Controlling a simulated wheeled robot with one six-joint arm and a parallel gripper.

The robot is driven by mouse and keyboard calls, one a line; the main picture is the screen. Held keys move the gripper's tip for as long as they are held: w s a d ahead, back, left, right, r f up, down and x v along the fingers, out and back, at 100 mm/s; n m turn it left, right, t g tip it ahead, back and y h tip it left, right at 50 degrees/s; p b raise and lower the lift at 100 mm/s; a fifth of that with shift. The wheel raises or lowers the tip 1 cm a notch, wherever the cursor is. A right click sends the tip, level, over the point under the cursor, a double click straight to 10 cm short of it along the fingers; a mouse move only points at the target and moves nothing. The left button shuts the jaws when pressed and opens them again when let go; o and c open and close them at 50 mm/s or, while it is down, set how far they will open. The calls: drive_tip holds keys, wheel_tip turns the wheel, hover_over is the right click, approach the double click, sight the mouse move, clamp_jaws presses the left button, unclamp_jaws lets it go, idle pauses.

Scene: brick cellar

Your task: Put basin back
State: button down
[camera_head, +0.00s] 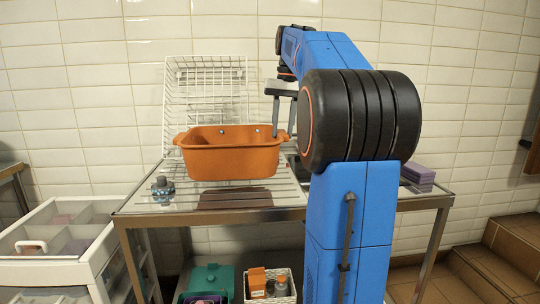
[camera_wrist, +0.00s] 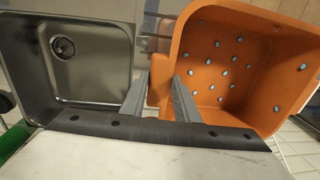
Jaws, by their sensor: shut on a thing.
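The orange basin (camera_head: 232,160) is upright over the ribbed drainboard (camera_head: 275,197) of a steel sink table. A dark patch lies below it on the drainboard, and it seems to be held slightly above; contact cannot be told for sure. My gripper (camera_head: 283,133) points down and is shut on the basin's right end, at its rim handle. In the wrist view the two grey fingers pinch the orange handle, and the basin (camera_wrist: 225,85) extends to the right, empty, with several pale spots on its inside. The steel sink bowl (camera_wrist: 90,75) is at the left there, empty.
A white wire rack (camera_head: 205,75) stands behind the basin. A small blue-grey knobbed object (camera_head: 162,187) sits at the drainboard's left. Purple sponges (camera_head: 418,174) lie at the right. A white drawer unit (camera_head: 55,270) stands left; a green crate (camera_head: 207,280) and white basket (camera_head: 270,290) are below.

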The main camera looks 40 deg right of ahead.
wheel_tip(320, 180, down, 6)
idle(0.5)
drive_tip(key=shift+f, duration=0.1)
drive_tip(key=c, duration=1.4)
unclamp_jaws()
drive_tip(key=shift+o, duration=0.2)
drive_tip(key=r, duration=0.7)
drive_tip(key=d+r, duration=0.1)
drive_tip(key=r, duration=0.3)
drive_tip(key=shift+s, duration=0.25)
drive_tip(key=shift+r, duration=0.55)
drive_tip(key=shift+s, duration=0.1)
